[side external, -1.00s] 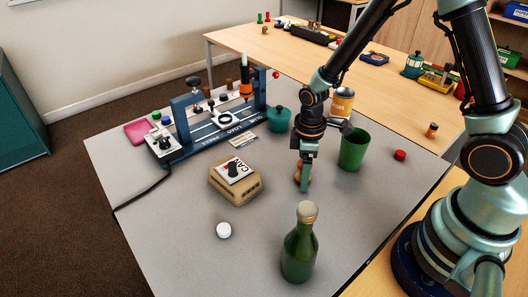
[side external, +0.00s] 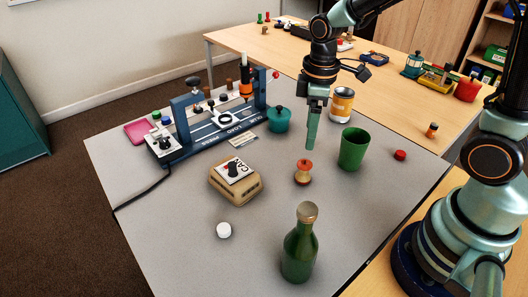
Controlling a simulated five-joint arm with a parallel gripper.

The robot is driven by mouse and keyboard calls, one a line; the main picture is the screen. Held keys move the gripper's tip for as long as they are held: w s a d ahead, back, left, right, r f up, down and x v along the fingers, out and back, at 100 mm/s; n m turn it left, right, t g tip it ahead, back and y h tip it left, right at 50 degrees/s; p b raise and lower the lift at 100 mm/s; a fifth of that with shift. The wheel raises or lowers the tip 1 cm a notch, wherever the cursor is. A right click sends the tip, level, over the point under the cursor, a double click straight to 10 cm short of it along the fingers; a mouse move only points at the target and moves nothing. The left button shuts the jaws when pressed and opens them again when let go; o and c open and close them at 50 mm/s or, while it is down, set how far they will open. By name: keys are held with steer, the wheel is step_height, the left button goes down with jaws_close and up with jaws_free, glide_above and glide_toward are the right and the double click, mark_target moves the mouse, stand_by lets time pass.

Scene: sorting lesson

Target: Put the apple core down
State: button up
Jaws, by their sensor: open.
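The apple core (side external: 303,173) stands upright on the grey table (side external: 240,270), with a reddish top and a pale, narrow waist. It is left of the green cup and behind the green bottle. My gripper (side external: 311,146) is above the apple core and apart from it, fingers pointing down. It is open and empty.
A green cup (side external: 353,150) stands right of the apple core, with a tin (side external: 341,105) behind it. A green bottle (side external: 300,245) stands in front. A beige box (side external: 235,184), a white cap (side external: 224,230), a teal pot (side external: 279,119) and a blue press (side external: 220,121) are to the left.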

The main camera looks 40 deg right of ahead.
steer(key=s+d+r+m+t, duration=0.2)
steer(key=s+r+m+t, duration=0.3)
steer(key=r+m, duration=0.3)
steer(key=shift+s+d+r, duration=0.35)
steer(key=shift+s+r, duration=0.1)
steer(key=shift+r, duration=1.2)
